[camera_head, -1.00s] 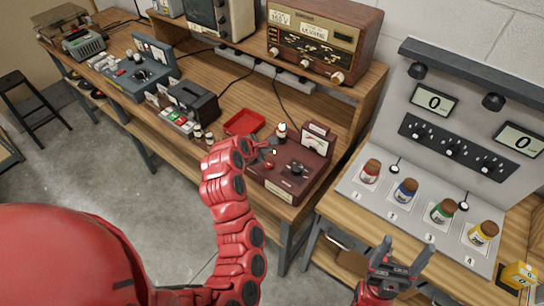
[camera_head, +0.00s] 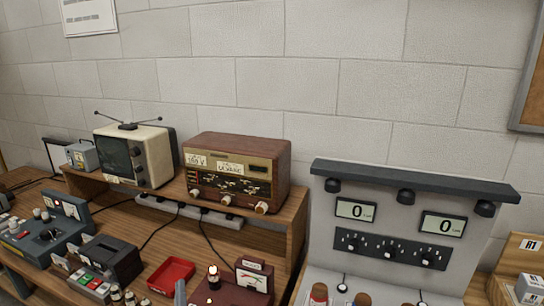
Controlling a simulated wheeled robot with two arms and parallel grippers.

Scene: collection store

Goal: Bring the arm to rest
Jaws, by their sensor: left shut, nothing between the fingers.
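Only a small grey tip of my left gripper (camera_head: 180,292) shows, at the bottom edge of the head view. It is just left of the dark red meter box (camera_head: 252,276) and below the red tray (camera_head: 171,274). It is shut, with nothing held. The rest of my left arm is below the picture. My right gripper and arm are out of view.
A wooden bench carries a blue-grey control unit (camera_head: 45,237), a dark device with coloured keys (camera_head: 108,258) and small bulbs. Its shelf holds a television (camera_head: 135,155) and a wooden radio (camera_head: 237,172). At right stands a grey panel with two displays reading 0 (camera_head: 356,209) (camera_head: 443,224).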

